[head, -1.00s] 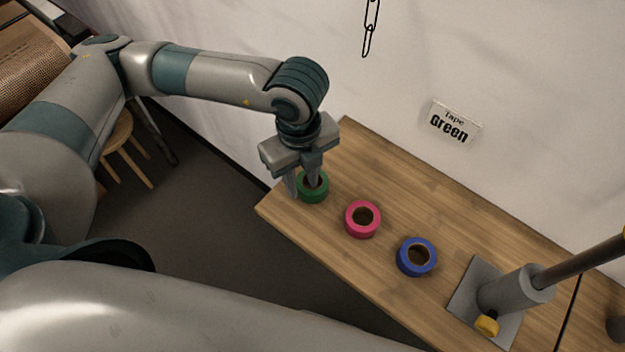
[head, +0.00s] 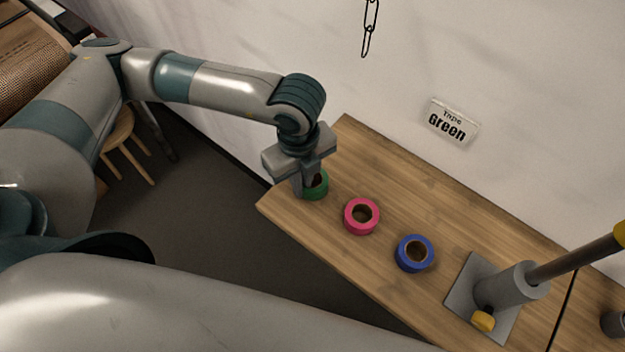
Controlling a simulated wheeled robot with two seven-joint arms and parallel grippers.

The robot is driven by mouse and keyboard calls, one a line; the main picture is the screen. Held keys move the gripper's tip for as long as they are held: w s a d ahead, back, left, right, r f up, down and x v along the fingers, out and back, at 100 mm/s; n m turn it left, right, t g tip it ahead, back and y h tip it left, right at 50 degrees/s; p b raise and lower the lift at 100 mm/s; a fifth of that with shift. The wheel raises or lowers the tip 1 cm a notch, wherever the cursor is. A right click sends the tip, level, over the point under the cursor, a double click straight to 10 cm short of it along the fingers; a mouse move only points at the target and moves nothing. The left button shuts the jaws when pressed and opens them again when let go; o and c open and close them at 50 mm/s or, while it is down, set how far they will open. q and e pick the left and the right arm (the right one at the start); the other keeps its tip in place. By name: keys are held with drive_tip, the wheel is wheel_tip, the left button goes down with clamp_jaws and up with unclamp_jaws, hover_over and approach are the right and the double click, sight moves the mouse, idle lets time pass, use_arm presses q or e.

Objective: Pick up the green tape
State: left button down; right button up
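The green tape (head: 319,190) is a ring lying near the left end of the wooden table. My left gripper (head: 305,187) points down at it, with one finger outside the left part of the ring and the other at its hole. The fingers look closed on the ring's wall. They hide the left part of the tape, which still appears to rest on the table. My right gripper is out of view.
A pink tape (head: 348,222) and a blue tape (head: 402,260) lie in a row to the right on the table (head: 420,205). A stand with a grey base plate (head: 462,292) is farther right. A "Tape Green" sign (head: 451,122) is on the wall.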

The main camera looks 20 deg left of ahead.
use_arm(q)
drive_tip(key=shift+r, duration=0.1)
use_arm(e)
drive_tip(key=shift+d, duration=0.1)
